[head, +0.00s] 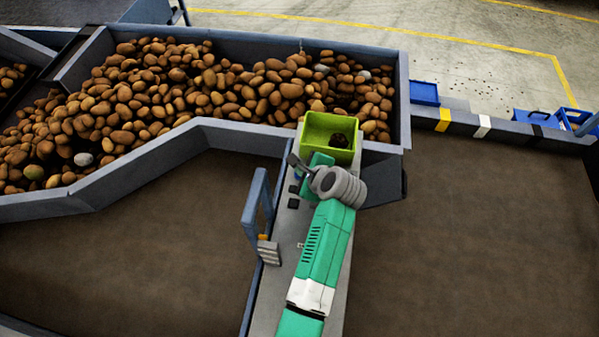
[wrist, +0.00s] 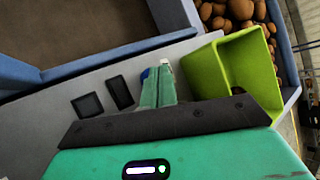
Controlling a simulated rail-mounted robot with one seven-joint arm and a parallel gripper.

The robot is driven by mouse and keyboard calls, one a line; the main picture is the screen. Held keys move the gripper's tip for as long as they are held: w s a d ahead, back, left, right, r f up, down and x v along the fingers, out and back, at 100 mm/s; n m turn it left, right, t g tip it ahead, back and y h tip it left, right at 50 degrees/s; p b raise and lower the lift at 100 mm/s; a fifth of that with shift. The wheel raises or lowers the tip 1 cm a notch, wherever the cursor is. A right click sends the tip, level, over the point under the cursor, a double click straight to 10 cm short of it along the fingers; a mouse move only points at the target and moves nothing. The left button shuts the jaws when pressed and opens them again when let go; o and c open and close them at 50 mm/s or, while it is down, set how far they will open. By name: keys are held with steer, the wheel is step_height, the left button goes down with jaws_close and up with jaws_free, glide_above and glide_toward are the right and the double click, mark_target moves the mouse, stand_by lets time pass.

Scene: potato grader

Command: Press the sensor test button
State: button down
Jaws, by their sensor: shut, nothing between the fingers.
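My gripper (wrist: 158,78) is shut and empty, with its green fingers close together over the grey panel (wrist: 52,119) in the wrist view. Two dark square switches, a nearer one (wrist: 88,105) and a farther one (wrist: 120,92), sit on the panel to the left of the fingers. In the head view they show as small dark squares (head: 293,203) beside my arm. A small blue spot (wrist: 146,73) shows at the fingertips. I cannot tell whether it is a button or part of the finger. No sensor test button can be clearly made out; my fingers hide part of the panel.
A lime green bin (head: 314,119) with one dark lump in it stands at the panel's far end, close right of my fingers in the wrist view. A blue handle frame (head: 251,207) rises left of the panel. A potato-filled hopper (head: 404,95) lies beyond.

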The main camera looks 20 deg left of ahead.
steer(key=shift+s+f, duration=0.25)
steer(key=shift+f, duration=0.65)
steer(key=shift+w+r+p, duration=0.15)
steer(key=shift+r+p, duration=0.65)
steer(key=shift+p, duration=0.15)
steer(key=shift+r, duration=0.1)
step_height(320, 180, up, 6)
steer(key=p, duration=0.5)
steer(key=shift+f, duration=0.25)
